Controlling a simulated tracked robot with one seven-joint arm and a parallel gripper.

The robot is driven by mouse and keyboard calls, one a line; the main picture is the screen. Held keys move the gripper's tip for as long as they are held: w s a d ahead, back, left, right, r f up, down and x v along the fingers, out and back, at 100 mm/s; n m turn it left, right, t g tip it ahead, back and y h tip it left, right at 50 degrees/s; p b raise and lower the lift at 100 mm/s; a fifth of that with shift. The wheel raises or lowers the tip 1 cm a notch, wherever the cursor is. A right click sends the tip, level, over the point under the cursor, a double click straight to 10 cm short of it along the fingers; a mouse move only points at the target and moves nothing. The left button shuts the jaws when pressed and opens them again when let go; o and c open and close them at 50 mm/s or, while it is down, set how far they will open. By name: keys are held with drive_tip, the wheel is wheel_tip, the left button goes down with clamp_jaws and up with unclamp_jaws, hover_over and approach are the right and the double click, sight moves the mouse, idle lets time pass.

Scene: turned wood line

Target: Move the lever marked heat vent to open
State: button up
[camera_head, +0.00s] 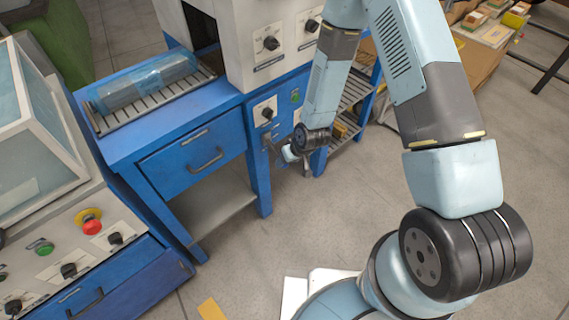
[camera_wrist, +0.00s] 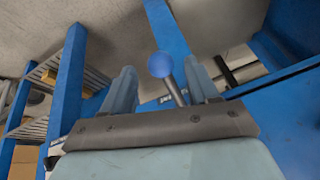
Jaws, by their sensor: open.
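A lever with a round blue knob (camera_wrist: 160,64) on a grey stem shows in the wrist view. The knob appears between my two fingers, with a gap on each side; how deep it lies between them I cannot tell. My gripper (camera_wrist: 158,76) is open. In the head view my gripper (camera_head: 283,152) is at the front of the blue cabinet, below a small panel with a black knob (camera_head: 267,113). The lever is not clear there, being small and partly behind my gripper. No heat vent marking can be read in either view.
A blue bench (camera_head: 163,124) with a drawer and a blue cylinder (camera_head: 143,83) on a rack stands left of my gripper. A control console (camera_head: 60,245) is at the lower left. A shelf with blue posts (camera_wrist: 70,85) stands at left in the wrist view. The floor in front is clear.

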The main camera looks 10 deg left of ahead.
drive_tip(key=v, duration=0.9)
idle(0.4)
drive_tip(key=w+d+r+m+t+h, duration=0.1)
drive_tip(key=d+r, duration=0.4)
drive_tip(key=r, duration=0.4)
drive_tip(key=w+d+r+m+h, duration=0.1)
drive_tip(key=d+r, duration=0.4)
drive_tip(key=r, duration=0.4)
drive_tip(key=w+d+r+m+t+h, duration=0.1)
drive_tip(key=d+r, duration=0.4)
drive_tip(key=r, duration=0.4)
drive_tip(key=s+d+r+m, duration=0.1)
drive_tip(key=s+d+r, duration=0.4)
drive_tip(key=s+r, duration=0.4)
drive_tip(key=s+d+r+m+t+h, duration=0.1)
drive_tip(key=s+d+r+m, duration=0.1)
drive_tip(key=s+d+r, duration=0.4)
drive_tip(key=s+r, duration=0.3)
drive_tip(key=r, duration=0.1)
drive_tip(key=shift+s+m, duration=0.3)
